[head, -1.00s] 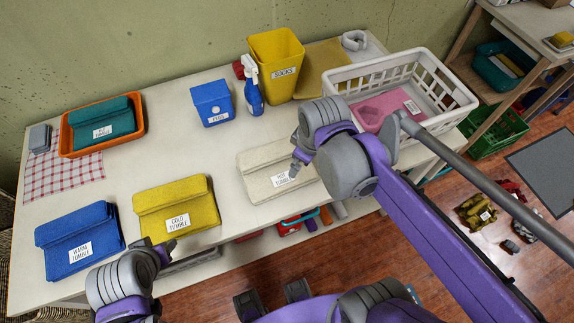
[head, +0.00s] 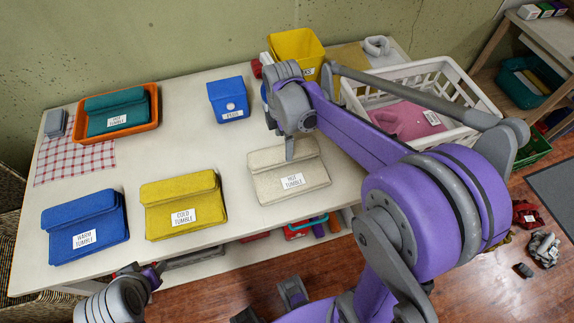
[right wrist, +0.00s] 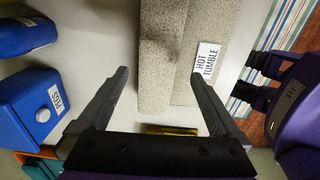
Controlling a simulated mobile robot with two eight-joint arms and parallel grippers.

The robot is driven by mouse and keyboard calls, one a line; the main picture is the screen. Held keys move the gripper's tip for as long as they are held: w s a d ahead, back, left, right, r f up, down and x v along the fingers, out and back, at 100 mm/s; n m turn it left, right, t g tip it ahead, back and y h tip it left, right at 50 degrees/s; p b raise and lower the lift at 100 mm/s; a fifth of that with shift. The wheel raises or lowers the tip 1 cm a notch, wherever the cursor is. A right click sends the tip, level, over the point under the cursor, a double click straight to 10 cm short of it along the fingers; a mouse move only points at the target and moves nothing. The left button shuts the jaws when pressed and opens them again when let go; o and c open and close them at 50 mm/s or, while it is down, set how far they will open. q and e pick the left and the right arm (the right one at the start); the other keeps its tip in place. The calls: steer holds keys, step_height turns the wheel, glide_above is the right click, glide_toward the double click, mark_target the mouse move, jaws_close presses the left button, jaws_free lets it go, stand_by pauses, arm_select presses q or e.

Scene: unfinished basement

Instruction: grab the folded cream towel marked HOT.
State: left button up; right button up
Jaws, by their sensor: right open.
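The folded cream towel marked HOT TUMBLE (head: 275,185) lies flat near the front edge of the table. In the right wrist view the cream towel (right wrist: 165,45) shows ahead of my fingers, its label by one fingertip. My right gripper (head: 289,150) is at the towel's back edge in the head view. It is open and empty, its fingers (right wrist: 160,76) spread toward the towel; I cannot tell whether they touch it. My left gripper (head: 142,270) is at the table's front edge, below the yellow towel; its jaw state is unclear.
A yellow COLD TUMBLE towel (head: 180,192) and a blue WARM TUMBLE towel (head: 72,220) lie to the left. A blue PEGS box (head: 228,95) stands behind. A white basket (head: 470,95) with a pink towel (head: 395,122) is at the right. Bare table surrounds the cream towel.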

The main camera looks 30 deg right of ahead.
mark_target(284, 150)
step_height(284, 150, down, 4)
steer(key=shift+w+d+f, duration=0.1)
steer(key=shift+w+f, duration=0.05)
steer(key=shift+f, duration=0.1)
steer(key=shift+c, duration=0.2)
steer(key=c, duration=1.5)
steer(key=shift+r, duration=0.1)
